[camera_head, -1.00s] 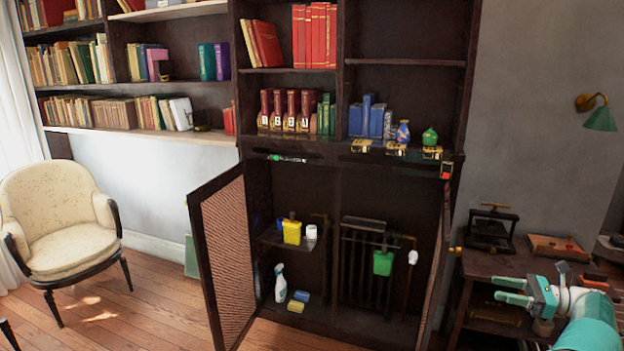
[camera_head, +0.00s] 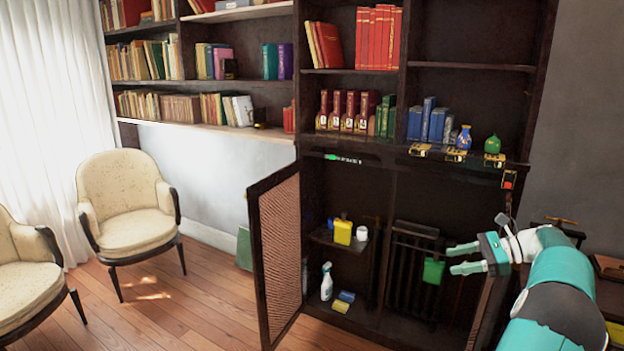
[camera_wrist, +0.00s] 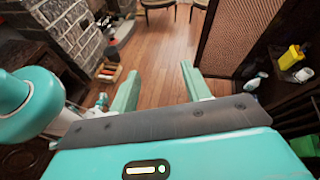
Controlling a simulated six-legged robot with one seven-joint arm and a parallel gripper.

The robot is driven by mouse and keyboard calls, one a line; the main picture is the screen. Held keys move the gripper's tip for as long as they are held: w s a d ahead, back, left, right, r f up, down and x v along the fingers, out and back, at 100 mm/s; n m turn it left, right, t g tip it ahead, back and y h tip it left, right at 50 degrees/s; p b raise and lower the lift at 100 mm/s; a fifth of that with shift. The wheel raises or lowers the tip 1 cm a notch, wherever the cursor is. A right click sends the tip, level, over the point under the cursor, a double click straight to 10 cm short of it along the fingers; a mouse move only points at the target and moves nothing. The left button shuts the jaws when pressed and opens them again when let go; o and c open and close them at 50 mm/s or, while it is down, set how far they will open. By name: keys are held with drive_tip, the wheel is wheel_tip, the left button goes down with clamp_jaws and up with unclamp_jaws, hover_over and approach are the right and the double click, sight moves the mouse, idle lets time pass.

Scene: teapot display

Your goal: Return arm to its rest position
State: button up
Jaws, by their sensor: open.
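My gripper (camera_head: 455,258) is teal and shows at the right of the head view, in front of the open lower cabinet. Its two fingers point left, are apart and hold nothing. My arm reaches in from the lower right corner. In the wrist view my gripper (camera_wrist: 158,85) has its fingers spread over the wooden floor (camera_wrist: 160,50), with nothing between them.
The cabinet's left door (camera_head: 276,255) stands open. A yellow container (camera_head: 343,232), a white spray bottle (camera_head: 326,282) and sponges (camera_head: 343,300) are inside. Two cream armchairs (camera_head: 128,205) stand at left. A small green teapot (camera_head: 492,145) sits on the shelf above. The floor at left is mostly clear.

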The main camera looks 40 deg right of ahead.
drive_tip(key=w+a+r+n+g+h, duration=0.1)
drive_tip(key=w+a+r+n+g, duration=0.15)
drive_tip(key=w+a, duration=0.55)
drive_tip(key=w+a+r+n+g, duration=0.25)
drive_tip(key=w+a+n, duration=0.2)
drive_tip(key=a, duration=0.65)
drive_tip(key=w+a+n+g+h, duration=0.2)
drive_tip(key=a+n, duration=0.1)
drive_tip(key=a, duration=1)
drive_tip(key=s+a+r+n+g+h, duration=0.1)
drive_tip(key=s+a+n+h, duration=0.15)
drive_tip(key=a, duration=0.45)
drive_tip(key=s+a+n+h, duration=0.1)
drive_tip(key=s+a+n, duration=0.1)
drive_tip(key=a+n, duration=0.35)
drive_tip(key=s+a+f+n+t+h, duration=0.2)
drive_tip(key=s+a+f+n, duration=0.2)
drive_tip(key=s+a+n, duration=0.4)
drive_tip(key=s+a, duration=0.2)
drive_tip(key=a, duration=0.2)
drive_tip(key=shift+s+a+n+t, duration=0.2)
drive_tip(key=shift+s+n+t, duration=0.1)
drive_tip(key=shift+t, duration=0.1)
drive_tip(key=shift+c, duration=0.2)
